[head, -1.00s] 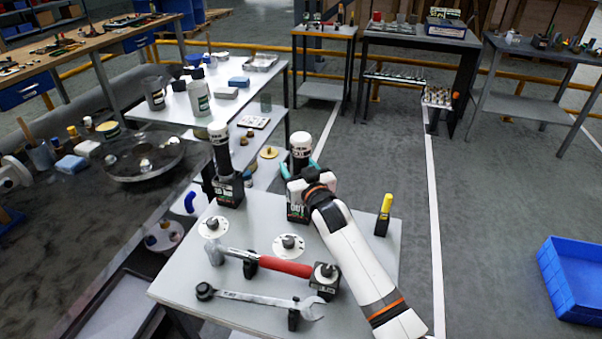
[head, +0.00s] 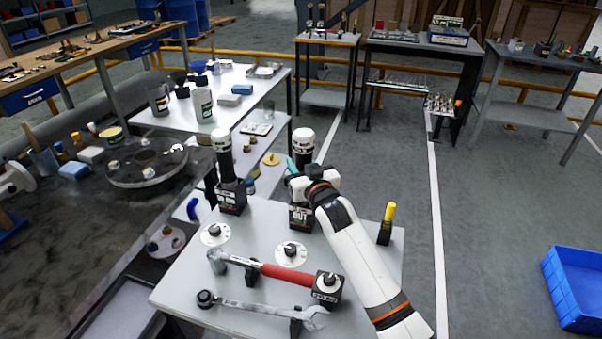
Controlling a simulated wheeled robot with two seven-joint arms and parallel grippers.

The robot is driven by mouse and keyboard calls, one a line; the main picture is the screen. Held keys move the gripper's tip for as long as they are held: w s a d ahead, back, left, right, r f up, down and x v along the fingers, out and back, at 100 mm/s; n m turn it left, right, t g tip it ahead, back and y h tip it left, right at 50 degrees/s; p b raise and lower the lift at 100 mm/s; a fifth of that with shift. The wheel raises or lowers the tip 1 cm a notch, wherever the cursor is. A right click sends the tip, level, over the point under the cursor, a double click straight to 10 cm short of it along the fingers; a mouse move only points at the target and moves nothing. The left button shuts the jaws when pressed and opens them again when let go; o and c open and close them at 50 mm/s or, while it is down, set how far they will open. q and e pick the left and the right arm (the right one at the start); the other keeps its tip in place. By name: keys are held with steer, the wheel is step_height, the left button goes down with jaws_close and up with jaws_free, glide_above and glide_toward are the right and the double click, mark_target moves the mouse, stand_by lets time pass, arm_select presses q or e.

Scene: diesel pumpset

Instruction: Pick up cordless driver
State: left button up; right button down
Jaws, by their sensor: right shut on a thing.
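The cordless driver, a dark upright tool with a white top (head: 303,142), stands over the black block marked OUT (head: 302,216) on the grey table (head: 365,232). My right gripper (head: 301,171) is shut around its body just below the white top. My gripper and wrist hide the driver's lower part, so I cannot tell whether it is clear of the block. A similar white-topped dark tool (head: 223,150) stands in another black block (head: 232,199) to the left. My left gripper is not in view.
A blue crate (head: 578,290) is on the floor at right. A white table (head: 258,88) stands behind.

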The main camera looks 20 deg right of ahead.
step_height(320, 180, up, 15)
glide_above(301, 129)
steer(key=shift+w+r, duration=0.1)
steer(key=shift+w, duration=0.05)
stand_by(0.3)
steer(key=c, duration=1.7)
jaws_free()
jaws_close()
